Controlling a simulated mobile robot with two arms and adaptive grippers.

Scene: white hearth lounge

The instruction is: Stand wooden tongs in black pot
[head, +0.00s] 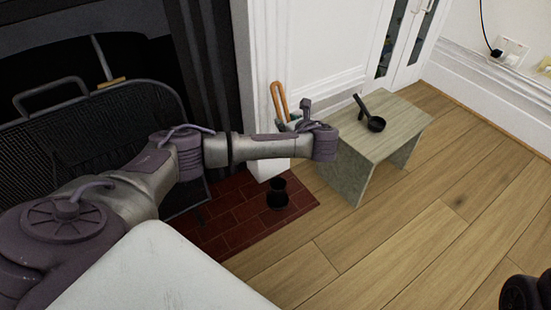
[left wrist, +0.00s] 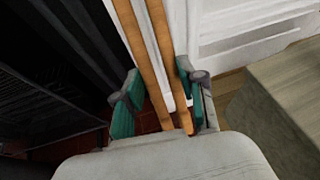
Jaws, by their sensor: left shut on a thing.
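The wooden tongs (head: 279,100) rise upright behind my left wrist in the head view. In the left wrist view the two long wooden arms of the tongs (left wrist: 151,50) run between the teal finger pads. My left gripper (left wrist: 158,92) is shut on them; in the head view this gripper (head: 290,121) is partly hidden by its own wrist. The black pot (head: 277,198) stands on the red brick hearth, below and apart from the gripper. The pot cannot be made out in the left wrist view. My right gripper is not clearly in view.
A pale wooden stool (head: 390,132) stands right of the gripper with a black ladle-like pan (head: 375,122) on it. A dark fire screen (head: 90,135) stands at the left. A white fireplace pillar (head: 258,90) is close behind the gripper. The wooden floor in front is clear.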

